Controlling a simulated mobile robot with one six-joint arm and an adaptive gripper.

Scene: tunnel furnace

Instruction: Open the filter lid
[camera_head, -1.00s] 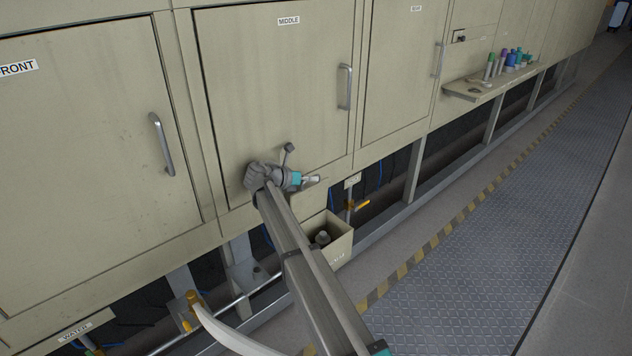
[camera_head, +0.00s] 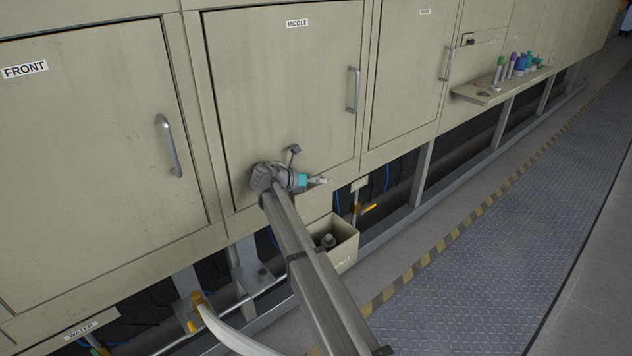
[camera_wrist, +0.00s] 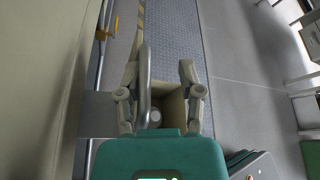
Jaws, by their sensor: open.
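An open-topped beige box (camera_head: 345,243) with a partly readable label on its front hangs below the MIDDLE door. A grey knob-like part (camera_head: 329,240) stands inside; I cannot tell whether it is the filter lid. My gripper (camera_head: 318,181) is above the box, close to the cabinet front. In the wrist view my gripper (camera_wrist: 160,96) is open, its two fingers apart. A grey curved bar (camera_wrist: 146,80) shows between them, without clear contact. Beyond it are the tan box (camera_wrist: 173,102) and the grey knob (camera_wrist: 155,116).
The FRONT door (camera_head: 85,150) and MIDDLE door (camera_head: 285,90) look shut. An orange valve lever (camera_head: 368,207) is right of the box. A shelf (camera_head: 490,92) with several coloured bottles is farther right. The walkway (camera_head: 490,245) is clear.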

